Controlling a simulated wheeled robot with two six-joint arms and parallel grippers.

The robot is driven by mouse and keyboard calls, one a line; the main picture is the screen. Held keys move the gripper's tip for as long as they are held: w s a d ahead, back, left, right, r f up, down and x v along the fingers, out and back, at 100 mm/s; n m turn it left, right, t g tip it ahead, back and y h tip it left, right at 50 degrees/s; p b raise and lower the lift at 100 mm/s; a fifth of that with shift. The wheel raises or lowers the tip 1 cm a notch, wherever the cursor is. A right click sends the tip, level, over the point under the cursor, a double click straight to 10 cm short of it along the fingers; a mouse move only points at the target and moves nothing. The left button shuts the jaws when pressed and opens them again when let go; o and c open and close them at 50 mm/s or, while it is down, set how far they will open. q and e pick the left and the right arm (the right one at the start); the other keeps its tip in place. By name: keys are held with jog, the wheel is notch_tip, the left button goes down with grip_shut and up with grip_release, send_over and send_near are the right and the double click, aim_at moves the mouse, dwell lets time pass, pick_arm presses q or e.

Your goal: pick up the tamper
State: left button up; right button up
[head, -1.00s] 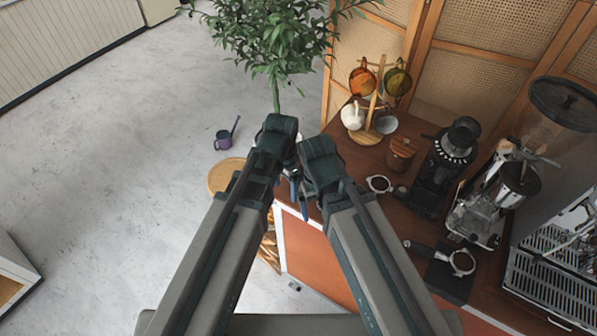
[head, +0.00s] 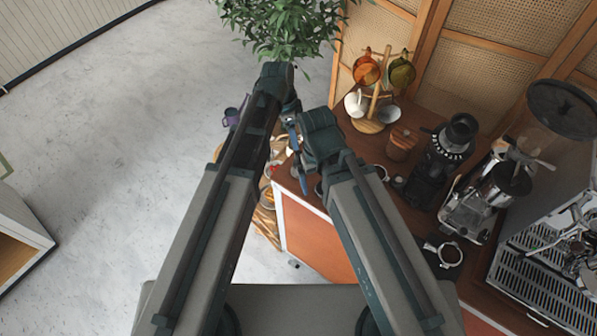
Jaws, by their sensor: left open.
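I cannot make out the tamper for certain. A small pale knob (head: 398,182) sits on the counter beside my right arm, too small to identify. My left gripper (head: 298,152) hangs below the end of my left arm, near the counter's left end. Its blue-grey fingers are partly covered by the arm links, and I see nothing held between them. My right gripper is hidden behind my right arm's links. A portafilter (head: 450,254) lies on the counter to the right of my right arm.
A wooden canister (head: 401,144), a mug stand (head: 367,126) with several cups, a black grinder (head: 446,158) and an espresso machine (head: 550,268) crowd the counter (head: 425,219). A plant (head: 282,28) stands behind its left end. Open floor lies left.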

aim_at(298, 153)
pick_arm(q)
jog(key=f+b, duration=0.1)
jog(key=f, duration=0.1)
jog(key=f+b, duration=0.3)
jog(key=shift+d+f+b, duration=0.35)
jog(key=shift+d+f, duration=0.05)
jog(key=shift+f, duration=0.1)
jog(key=f+b, duration=0.5)
jog(key=shift+d, duration=0.35)
grip_shut()
